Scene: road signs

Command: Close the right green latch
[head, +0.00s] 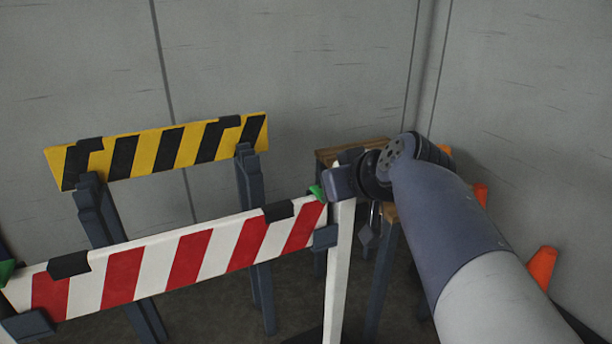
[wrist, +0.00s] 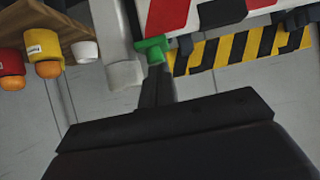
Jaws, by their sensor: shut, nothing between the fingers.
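The right green latch (head: 317,192) sits at the upper right end of the red-and-white striped barrier board (head: 190,255), beside the white post (head: 339,270). In the wrist view the green latch (wrist: 150,48) is just beyond the tips of my gripper (wrist: 156,72). The fingers are together and hold nothing; they look very close to the latch or touching it, I cannot tell which. In the head view my gripper's body is right beside the latch and its fingertips are hidden. How far the latch is turned is not clear.
Another green latch (head: 6,271) is at the board's left end. A yellow-and-black barrier (head: 165,150) stands behind. A wooden table (head: 340,152) is partly behind my arm; red and yellow cups (wrist: 43,45) show near wood in the wrist view. Orange cones (head: 541,266) stand at right.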

